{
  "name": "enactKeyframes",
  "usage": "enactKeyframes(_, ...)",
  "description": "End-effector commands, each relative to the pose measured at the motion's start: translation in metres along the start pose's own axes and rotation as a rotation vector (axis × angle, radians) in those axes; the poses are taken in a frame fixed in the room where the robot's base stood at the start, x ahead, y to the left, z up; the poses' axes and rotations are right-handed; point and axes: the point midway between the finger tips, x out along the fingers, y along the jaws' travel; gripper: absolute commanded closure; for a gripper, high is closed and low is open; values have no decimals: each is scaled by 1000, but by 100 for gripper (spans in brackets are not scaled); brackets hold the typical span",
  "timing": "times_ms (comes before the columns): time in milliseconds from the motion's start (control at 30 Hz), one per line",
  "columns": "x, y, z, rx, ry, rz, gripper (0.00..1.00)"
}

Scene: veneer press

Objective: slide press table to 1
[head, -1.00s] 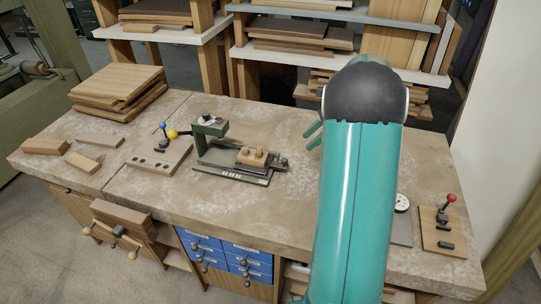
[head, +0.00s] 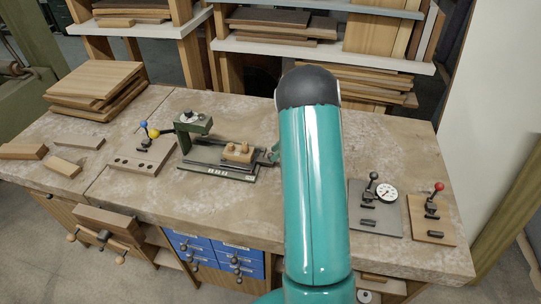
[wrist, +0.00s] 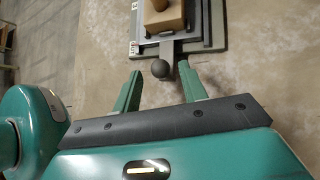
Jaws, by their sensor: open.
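The small press has a green C-shaped frame (head: 193,124) on a dark base (head: 208,168) with white marks along its front edge. Its press table carries a wooden block (head: 238,152) with round pegs and sits toward the right end of the base, out from under the press head. The block also shows at the top of the wrist view (wrist: 166,18). A dark ball knob (wrist: 160,69) sticks out from the table's end. My gripper (wrist: 159,78) is open, with the knob between its fingertips, with gaps either side. In the head view my arm mostly hides the gripper.
Stacked boards (head: 95,85) lie at back left. On the right are a gauge plate (head: 374,208) and a red-knobbed lever board (head: 434,220). Shelves stand behind the bench.

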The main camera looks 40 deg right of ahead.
Motion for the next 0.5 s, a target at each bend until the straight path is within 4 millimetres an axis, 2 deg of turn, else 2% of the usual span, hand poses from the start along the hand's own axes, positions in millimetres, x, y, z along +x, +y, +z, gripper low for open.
enactKeyframes(33, 10, 0, 0, 0, 1, 3, 58)
enactKeyframes(200, 29, -2, 2, -1, 1, 1, 58)
enactKeyframes(500, 34, -3, 2, -2, 1, 1, 58)
